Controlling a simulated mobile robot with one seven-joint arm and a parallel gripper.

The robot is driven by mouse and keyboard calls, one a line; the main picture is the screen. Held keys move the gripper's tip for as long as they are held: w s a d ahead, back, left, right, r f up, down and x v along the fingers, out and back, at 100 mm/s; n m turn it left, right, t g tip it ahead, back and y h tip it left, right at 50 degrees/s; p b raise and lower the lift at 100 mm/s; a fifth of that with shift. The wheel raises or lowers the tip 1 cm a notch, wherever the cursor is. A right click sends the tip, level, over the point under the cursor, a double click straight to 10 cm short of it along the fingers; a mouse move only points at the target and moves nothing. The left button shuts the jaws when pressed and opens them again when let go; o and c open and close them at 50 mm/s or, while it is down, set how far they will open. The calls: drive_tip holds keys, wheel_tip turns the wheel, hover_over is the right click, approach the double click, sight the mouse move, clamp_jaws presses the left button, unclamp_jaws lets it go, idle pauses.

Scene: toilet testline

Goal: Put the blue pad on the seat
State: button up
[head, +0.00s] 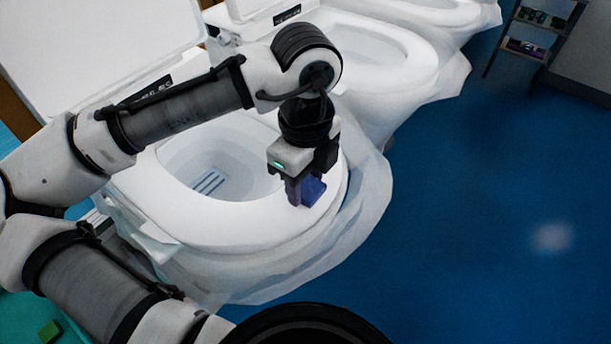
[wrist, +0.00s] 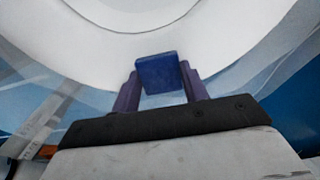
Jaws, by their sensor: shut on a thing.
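The blue pad (head: 313,190) is between the fingers of my gripper (head: 303,192), at the front right part of the white toilet seat (head: 236,229). In the wrist view the pad (wrist: 158,73) is a small dark blue block, and the two purple fingers of my gripper (wrist: 160,88) are on either side of it. The seat's pale ring (wrist: 100,50) shows behind the pad. My gripper points down and is shut on the pad. I cannot tell whether the pad touches the seat or is just above it.
The open toilet bowl (head: 215,170) lies left of my gripper. Two more toilets, one of them nearby (head: 372,60), stand in a row behind. A small shelf (head: 535,30) stands at the back right. A small green block (head: 50,331) is at the lower left. The blue floor (head: 480,200) is clear.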

sight(306, 186)
drive_tip(key=shift+f, duration=0.25)
drive_tip(key=o, duration=1)
drive_tip(key=shift+c, duration=0.2)
drive_tip(key=shift+r, duration=0.1)
wheel_tip(306, 186, up, 12)
drive_tip(key=shift+r, duration=0.2)
